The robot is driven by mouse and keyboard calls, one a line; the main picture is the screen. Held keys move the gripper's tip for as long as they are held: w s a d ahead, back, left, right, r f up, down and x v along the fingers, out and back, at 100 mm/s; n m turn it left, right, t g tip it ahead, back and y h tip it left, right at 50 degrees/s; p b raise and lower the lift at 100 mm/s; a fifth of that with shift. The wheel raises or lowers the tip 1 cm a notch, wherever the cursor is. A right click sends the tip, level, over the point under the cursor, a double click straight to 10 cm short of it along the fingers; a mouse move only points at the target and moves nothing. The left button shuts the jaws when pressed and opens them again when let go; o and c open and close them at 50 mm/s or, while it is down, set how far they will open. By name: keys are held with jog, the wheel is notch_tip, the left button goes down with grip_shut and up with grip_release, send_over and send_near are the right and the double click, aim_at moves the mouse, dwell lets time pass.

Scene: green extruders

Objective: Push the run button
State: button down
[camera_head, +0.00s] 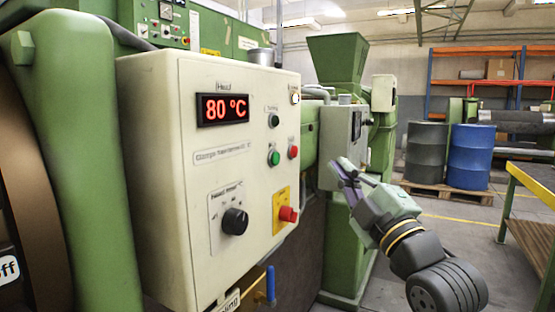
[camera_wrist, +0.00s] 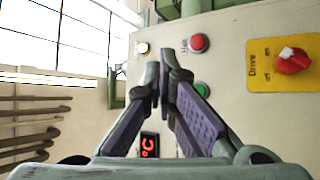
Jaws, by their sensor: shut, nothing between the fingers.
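A cream control box (camera_head: 150,200) carries a green button (camera_head: 274,158) beside a red button (camera_head: 293,152). Another dark green button (camera_head: 273,120) sits above. Their labels are too small to read in the head view, so I cannot tell which says run. My gripper (camera_head: 344,178) is shut and empty, right of the box and apart from it. In the wrist view, the fingertips (camera_wrist: 164,72) point toward the panel. The red button (camera_wrist: 198,43), labelled Halt, is right of them, and a green button (camera_wrist: 202,89) is partly hidden behind the right finger.
The box also has a red 80 °C display (camera_head: 223,109), a black knob (camera_head: 235,221) and a red switch on a yellow plate (camera_head: 287,214). A grey panel (camera_head: 340,135) stands behind my gripper. Barrels (camera_head: 470,157) stand at the right. Open floor lies between.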

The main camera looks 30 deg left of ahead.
aim_at(276, 159)
jog(key=a+p, duration=0.2)
jog(key=a, duration=0.7)
jog(key=shift+p, duration=0.4)
jog(key=shift+w+a, duration=0.1)
jog(key=shift+w, duration=0.05)
dwell(1.1)
jog(key=shift+a, duration=0.3)
jog(key=shift+a, duration=0.4)
dwell(0.6)
jog(key=shift+d, duration=0.1)
jog(key=shift+d+b, duration=0.45)
jog(key=shift+d, duration=0.25)
jog(key=shift+d, duration=0.1)
